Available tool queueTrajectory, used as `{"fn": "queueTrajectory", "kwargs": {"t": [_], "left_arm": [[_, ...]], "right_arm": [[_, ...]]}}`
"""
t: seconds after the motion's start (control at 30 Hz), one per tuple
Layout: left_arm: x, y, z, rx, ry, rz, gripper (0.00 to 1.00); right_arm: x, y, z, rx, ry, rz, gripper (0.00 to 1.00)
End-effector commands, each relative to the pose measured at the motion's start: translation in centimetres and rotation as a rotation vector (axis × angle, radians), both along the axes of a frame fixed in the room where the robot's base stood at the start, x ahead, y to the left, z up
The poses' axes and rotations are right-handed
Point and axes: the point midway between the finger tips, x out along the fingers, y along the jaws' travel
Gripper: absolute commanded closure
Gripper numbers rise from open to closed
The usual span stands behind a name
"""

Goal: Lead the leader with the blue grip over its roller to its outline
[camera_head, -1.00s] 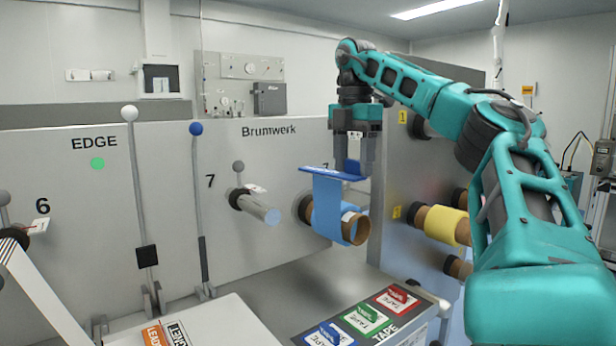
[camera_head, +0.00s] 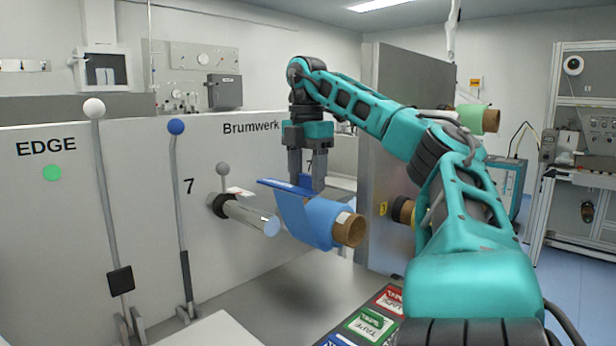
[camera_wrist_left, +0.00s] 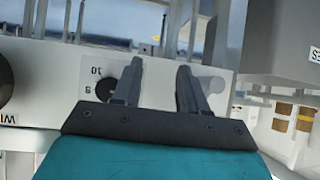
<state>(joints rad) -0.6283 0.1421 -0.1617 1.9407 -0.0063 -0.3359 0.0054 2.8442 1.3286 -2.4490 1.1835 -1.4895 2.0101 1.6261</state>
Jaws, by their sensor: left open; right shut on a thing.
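My right gripper (camera_head: 306,181) is shut on the blue grip (camera_head: 273,186), a flat bar, and holds it above and left of the blue roll (camera_head: 322,222) in the head view. The blue leader (camera_head: 294,208) runs as a short sheet from the grip down to that roll on its brown core. A bare metal roller (camera_head: 250,216) sticks out of the panel just left of the leader. The leader appears clear of it. I cannot make out an outline for this leader. My left gripper (camera_wrist_left: 160,70) is open and empty in the left wrist view, facing a grey panel with numbers.
Two levers, one white-knobbed (camera_head: 94,108) and one blue-knobbed (camera_head: 177,126), stand left of the roller. Red and green tape pads (camera_head: 370,323) lie on the surface below. A grey upright panel (camera_head: 392,90) stands behind my right arm.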

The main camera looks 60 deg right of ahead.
Motion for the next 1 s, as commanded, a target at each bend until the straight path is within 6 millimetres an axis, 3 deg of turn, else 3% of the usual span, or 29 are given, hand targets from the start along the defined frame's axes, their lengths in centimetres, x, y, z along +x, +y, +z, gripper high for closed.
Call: {"fn": "queueTrajectory", "kwargs": {"t": [0.27, 1.0], "left_arm": [[-0.1, 0.0, 0.6, 0.000, 0.003, -0.001, 0.57], [0.4, -0.1, 0.8, 0.000, -0.010, -0.001, 0.57]], "right_arm": [[0.7, 2.1, 2.0, -0.002, 0.000, 0.002, 0.79], [2.9, 9.2, 1.7, -0.002, 0.002, 0.001, 0.79]]}}
